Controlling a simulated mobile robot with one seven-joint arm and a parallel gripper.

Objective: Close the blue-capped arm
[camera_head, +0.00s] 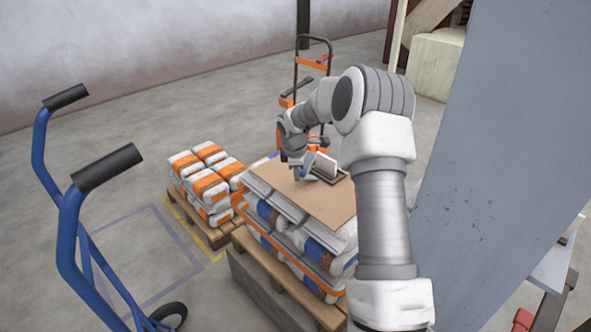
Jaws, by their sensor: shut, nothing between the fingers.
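My gripper (298,172) hangs over the cardboard sheet (300,200) on top of the near bag stack, shut and holding nothing. Just right of it stands a small dark-rimmed case (343,178) with a pale raised panel (326,166). A small bluish piece shows between the gripper and this panel; I cannot tell if it is the blue-capped arm or whether it touches my fingers. My forearm and wrist cover part of the area behind and to the right of the case.
The near stack rests on a wooden pallet (284,296). A second pallet of orange-banded bags (211,188) stands behind left. A blue hand truck (68,235) is at front left, an orange one (312,66) behind. A large grey panel (505,150) blocks the right.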

